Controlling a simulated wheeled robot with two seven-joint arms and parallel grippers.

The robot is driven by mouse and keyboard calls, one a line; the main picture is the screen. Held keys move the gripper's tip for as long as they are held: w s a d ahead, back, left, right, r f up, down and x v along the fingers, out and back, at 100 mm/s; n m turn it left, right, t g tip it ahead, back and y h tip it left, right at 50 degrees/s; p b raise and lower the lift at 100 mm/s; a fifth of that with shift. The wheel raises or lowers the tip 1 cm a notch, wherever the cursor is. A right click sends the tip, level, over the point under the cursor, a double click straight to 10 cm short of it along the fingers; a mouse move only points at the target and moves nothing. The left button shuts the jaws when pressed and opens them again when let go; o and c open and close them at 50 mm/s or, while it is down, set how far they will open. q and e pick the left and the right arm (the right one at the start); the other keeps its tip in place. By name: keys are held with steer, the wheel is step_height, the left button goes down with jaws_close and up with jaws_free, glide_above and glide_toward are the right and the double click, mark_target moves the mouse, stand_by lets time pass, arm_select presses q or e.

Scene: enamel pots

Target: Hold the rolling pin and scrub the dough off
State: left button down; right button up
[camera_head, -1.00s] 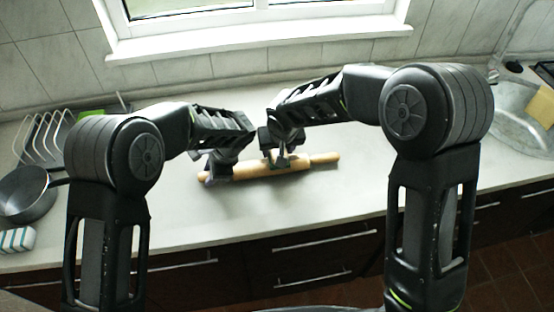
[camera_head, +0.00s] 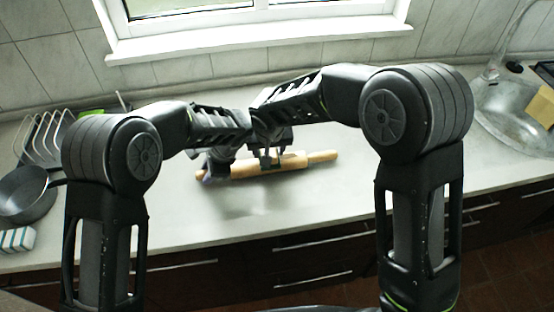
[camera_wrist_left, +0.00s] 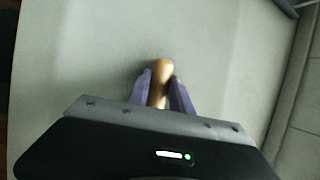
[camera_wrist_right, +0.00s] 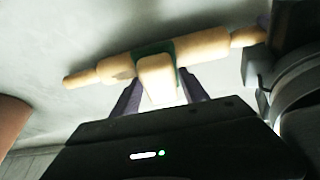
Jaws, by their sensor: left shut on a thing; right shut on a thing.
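The wooden rolling pin (camera_head: 301,161) lies crosswise at the middle of the counter and also shows in the right wrist view (camera_wrist_right: 110,69). My left gripper (camera_head: 210,172) is shut on its left handle, which shows between the purple fingers in the left wrist view (camera_wrist_left: 159,82). My right gripper (camera_head: 272,158) is shut on a tan and green scrubber (camera_wrist_right: 158,76). The scrubber is at the pin's barrel and appears to touch it. I cannot clearly make out dough; a slightly darker patch shows on the barrel beside the scrubber.
A sink (camera_head: 508,108) with a yellow sponge (camera_head: 541,105) is at the right. The counter (camera_head: 330,205) around the pin is clear.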

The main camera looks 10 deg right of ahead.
step_height(320, 180, up, 13)
steer(key=a, duration=0.2)
steer(key=shift+a, duration=0.2)
steer(key=shift+f, duration=0.1)
steer(key=d, duration=1)
stand_by(0.6)
